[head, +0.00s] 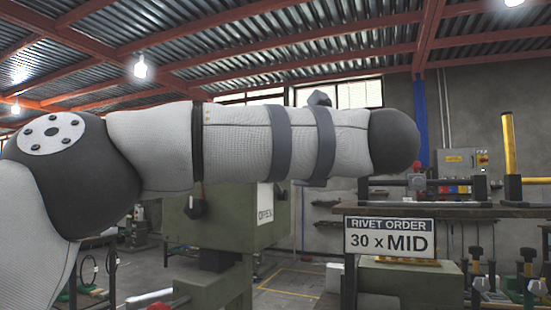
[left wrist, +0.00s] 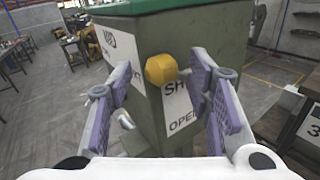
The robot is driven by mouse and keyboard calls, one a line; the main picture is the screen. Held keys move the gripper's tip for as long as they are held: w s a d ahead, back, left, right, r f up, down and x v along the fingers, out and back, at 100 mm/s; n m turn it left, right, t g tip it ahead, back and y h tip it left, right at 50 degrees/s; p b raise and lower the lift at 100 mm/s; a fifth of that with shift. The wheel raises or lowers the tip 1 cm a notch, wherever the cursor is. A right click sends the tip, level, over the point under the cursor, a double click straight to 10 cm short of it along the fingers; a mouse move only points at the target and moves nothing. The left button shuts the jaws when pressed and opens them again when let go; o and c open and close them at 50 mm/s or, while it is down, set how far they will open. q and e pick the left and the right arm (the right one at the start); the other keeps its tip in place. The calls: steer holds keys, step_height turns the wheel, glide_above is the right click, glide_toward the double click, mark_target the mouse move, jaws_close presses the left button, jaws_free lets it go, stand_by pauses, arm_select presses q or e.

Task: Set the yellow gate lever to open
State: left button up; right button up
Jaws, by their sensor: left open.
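The yellow gate lever's hexagonal knob (left wrist: 161,69) shows in the left wrist view, in front of the corner of a green press (left wrist: 215,35). My left gripper (left wrist: 152,85), with purple fingers, is open. The knob appears between the fingers, closer to the right one; I cannot tell whether it is within their reach or beyond them. A white label (left wrist: 181,106) behind the knob reads "SH…", partly hidden, with "OPEN" lower down. In the head view my left arm crosses the picture and hides its own gripper and the knob. My right gripper is in neither view.
In the head view the green press (head: 240,240) stands behind my arm, with a partly hidden "OPEN" label (head: 265,204). A sign (head: 389,236) reading "RIVET ORDER 30 x MID" hangs at a workbench (head: 450,211) on the right. Grey floor (left wrist: 45,105) lies open left of the press.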

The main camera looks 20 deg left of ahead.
mark_target(253, 201)
arm_select(q)
steer(key=shift+w+a, duration=0.2)
steer(key=shift+w, duration=0.05)
jaws_close()
steer(key=shift+s, duration=0.15)
steer(key=shift+s+f+n+t+y, duration=0.1)
steer(key=shift+s+f+n+y, duration=0.4)
steer(key=shift+f, duration=0.85)
steer(key=shift+s+f+n+t+y, duration=0.1)
steer(key=shift+f+n+y, duration=0.15)
steer(key=shift+f+n, duration=0.85)
steer(key=shift+s+f+n+t+y, duration=0.1)
steer(key=shift+s+f+n+y, duration=0.25)
steer(key=shift+f, duration=1.2)
steer(key=shift+w, duration=0.1)
